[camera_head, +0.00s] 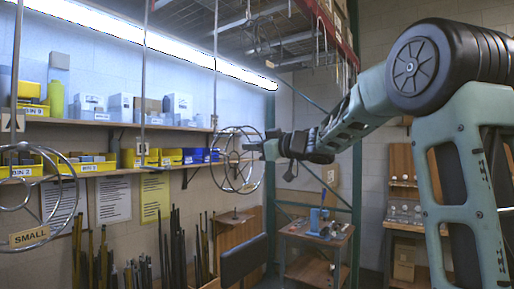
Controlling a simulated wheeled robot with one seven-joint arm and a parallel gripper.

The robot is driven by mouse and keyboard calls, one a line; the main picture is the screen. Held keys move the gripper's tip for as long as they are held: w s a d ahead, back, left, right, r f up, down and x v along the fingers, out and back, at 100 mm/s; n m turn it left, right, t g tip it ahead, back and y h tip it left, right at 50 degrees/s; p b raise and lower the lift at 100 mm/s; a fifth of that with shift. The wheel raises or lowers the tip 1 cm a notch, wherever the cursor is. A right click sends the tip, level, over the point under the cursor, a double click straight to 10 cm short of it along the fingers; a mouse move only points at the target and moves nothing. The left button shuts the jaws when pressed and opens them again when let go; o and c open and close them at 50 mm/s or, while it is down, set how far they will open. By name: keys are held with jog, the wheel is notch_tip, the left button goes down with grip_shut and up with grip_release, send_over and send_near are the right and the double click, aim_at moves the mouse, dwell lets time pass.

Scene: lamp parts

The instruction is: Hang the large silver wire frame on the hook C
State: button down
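The large silver wire frame (226,176), with round rings and crossing wires, stands upright in the air in front of the shelf's right end. My gripper (262,149) is at its right side and appears shut on it; the fingertips are small and partly merge with the wires. Three thin metal rods hang from above: a left rod (17,60), a middle rod (144,70) and a right rod (216,60). The frame's left edge overlaps the right rod's lower end in view; contact is unclear.
Another wire frame (76,190) hangs at far left by a SMALL sign (29,236). Wall shelves (120,124) hold boxes and yellow and blue bins. Dark upright bars (175,250) stand below. A workbench (316,236) with a blue tool stands right of centre.

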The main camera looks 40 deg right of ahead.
jog(key=shift+w+a+f, duration=0.3)
jog(key=shift+w+f, duration=0.1)
jog(key=shift+w, duration=0.35)
jog(key=shift+w+a+f, duration=0.25)
jog(key=shift+w+f, duration=0.1)
jog(key=shift+w, duration=0.35)
jog(key=c, duration=1.5)
grip_release()
jog(key=shift+c, duration=0.2)
jog(key=shift+f+b, duration=0.1)
jog(key=shift+b, duration=0.2)
jog(key=b+v, duration=0.5)
jog(key=v, duration=1.2)
jog(key=shift+s+b, duration=0.15)
jog(key=shift+b, duration=0.15)
